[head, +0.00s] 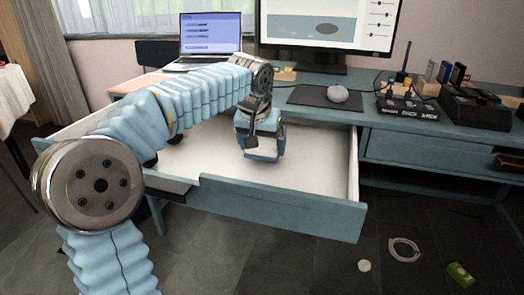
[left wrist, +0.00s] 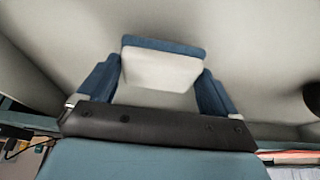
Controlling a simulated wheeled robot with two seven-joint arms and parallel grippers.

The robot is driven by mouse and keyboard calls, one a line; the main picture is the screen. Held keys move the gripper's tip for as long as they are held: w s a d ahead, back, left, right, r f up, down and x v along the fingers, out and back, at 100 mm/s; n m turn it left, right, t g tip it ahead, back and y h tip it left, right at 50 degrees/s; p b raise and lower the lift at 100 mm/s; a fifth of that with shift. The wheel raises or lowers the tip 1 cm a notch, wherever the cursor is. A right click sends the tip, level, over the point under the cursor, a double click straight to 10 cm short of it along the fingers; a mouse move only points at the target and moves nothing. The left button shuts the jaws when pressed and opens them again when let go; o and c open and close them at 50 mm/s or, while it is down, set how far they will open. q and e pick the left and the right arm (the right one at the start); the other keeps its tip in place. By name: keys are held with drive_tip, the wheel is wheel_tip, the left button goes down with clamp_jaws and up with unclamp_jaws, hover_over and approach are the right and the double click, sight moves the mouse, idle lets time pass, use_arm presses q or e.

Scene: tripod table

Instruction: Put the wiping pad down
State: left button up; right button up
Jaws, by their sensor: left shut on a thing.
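The wiping pad (left wrist: 160,68), pale with a blue edge, is between the two blue fingers of my left gripper (left wrist: 157,88) in the left wrist view. The gripper is shut on it. In the head view my left gripper (head: 264,152) points down over the inside of the open drawer (head: 310,180), and I cannot pick the pad out clearly from the fingers there. I cannot tell whether the pad touches the drawer floor. My right gripper is not in view.
The drawer's pale floor looks bare around the gripper. On the desk are a laptop (head: 210,38), a monitor (head: 330,25), a mouse (head: 338,93) on a dark mat (head: 310,97) and a black dock (head: 476,105). A cable coil (head: 404,250) and a green box (head: 460,274) lie on the floor.

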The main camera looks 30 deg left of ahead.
use_arm(q)
drive_tip(key=shift+f, duration=0.7)
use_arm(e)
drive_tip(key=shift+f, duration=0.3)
use_arm(q)
drive_tip(key=shift+f, duration=0.15)
drive_tip(key=o, duration=0.8)
